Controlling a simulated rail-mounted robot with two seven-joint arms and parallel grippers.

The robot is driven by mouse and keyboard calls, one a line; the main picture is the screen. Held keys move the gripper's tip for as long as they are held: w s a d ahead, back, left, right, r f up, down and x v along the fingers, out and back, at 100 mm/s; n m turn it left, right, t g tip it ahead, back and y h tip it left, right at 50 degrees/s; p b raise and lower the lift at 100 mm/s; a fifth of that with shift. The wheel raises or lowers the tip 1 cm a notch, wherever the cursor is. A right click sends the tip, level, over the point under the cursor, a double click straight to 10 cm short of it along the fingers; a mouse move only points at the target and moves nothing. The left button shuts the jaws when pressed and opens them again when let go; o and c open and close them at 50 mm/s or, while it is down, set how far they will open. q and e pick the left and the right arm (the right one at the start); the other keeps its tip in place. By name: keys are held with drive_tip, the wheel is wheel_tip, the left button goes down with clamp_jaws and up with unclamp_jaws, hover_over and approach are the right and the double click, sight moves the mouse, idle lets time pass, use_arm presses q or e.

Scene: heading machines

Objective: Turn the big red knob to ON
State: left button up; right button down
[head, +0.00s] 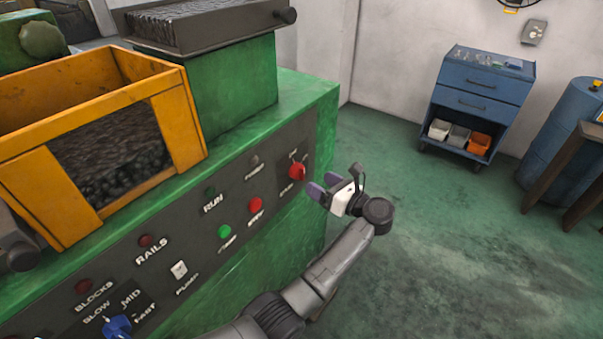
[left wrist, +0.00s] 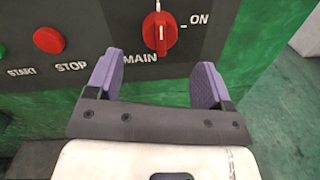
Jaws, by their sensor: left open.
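The big red knob (head: 297,171) sits on the dark control panel at its right end. In the left wrist view the knob (left wrist: 159,31) has an upright grip bar with a white mark; the ON label (left wrist: 199,19) is to its right and MAIN is at its lower left. My left gripper (head: 325,186) is open, its purple fingers pointing at the panel just right of the knob. In the left wrist view the fingers (left wrist: 157,76) are spread below the knob, one to each side, apart from it. My right gripper is not in view.
The red STOP button (head: 256,205) and green START button (head: 224,232) are left of the knob. A blue selector (head: 117,326) is farther left. A yellow bin (head: 30,185) juts out above the panel. The floor to the right is clear up to a blue cabinet (head: 482,82).

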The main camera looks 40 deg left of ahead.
sight(304, 174)
use_arm(q)
drive_tip(key=a, duration=0.6)
drive_tip(key=shift+w+a, duration=0.1)
drive_tip(key=shift+a, duration=0.6)
drive_tip(key=shift+c, duration=0.4)
drive_tip(key=c, duration=0.8)
drive_tip(key=shift+c, duration=0.2)
